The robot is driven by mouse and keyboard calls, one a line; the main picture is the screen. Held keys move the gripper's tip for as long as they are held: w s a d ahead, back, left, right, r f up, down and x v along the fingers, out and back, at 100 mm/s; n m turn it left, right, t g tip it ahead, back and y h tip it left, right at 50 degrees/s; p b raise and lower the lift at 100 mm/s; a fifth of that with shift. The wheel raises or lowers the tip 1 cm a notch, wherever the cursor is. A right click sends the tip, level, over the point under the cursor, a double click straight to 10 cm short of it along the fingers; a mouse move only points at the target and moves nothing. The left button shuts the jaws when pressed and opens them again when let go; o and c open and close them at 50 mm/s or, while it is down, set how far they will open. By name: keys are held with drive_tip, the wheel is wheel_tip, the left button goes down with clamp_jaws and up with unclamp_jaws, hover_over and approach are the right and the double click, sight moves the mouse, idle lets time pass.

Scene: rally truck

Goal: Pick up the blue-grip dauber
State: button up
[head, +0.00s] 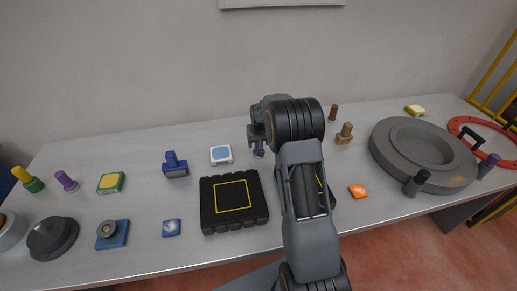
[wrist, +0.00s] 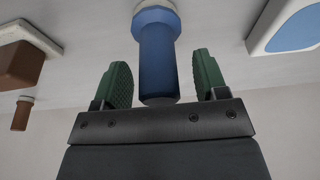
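The blue-grip dauber (wrist: 158,60) stands on the table with its blue handle toward my gripper and a pale collar at its far end. In the wrist view my gripper (wrist: 164,78) is open, with a green-padded finger on each side of the handle and a visible gap at both sides. In the head view my gripper (head: 257,138) is low over the back middle of the table. My arm and gripper hide most of the dauber there.
A white-rimmed blue ink pad (head: 221,154) lies left of my gripper, with a blue stamp (head: 175,165) further left. A black case (head: 206,214) lies in front. A wooden stamp (head: 344,134), a brown peg (head: 333,113) and a large grey round base (head: 385,150) stand to the right.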

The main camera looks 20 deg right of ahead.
drive_tip(key=c, duration=0.8)
drive_tip(key=shift+r, duration=0.1)
drive_tip(key=shift+r, duration=0.55)
drive_tip(key=s+d+r+b, duration=0.2)
drive_tip(key=s+d+r, duration=0.2)
drive_tip(key=s+r, duration=0.7)
drive_tip(key=shift+s+d+r, duration=0.2)
drive_tip(key=shift+s+r, duration=0.15)
drive_tip(key=shift+s, duration=0.8)
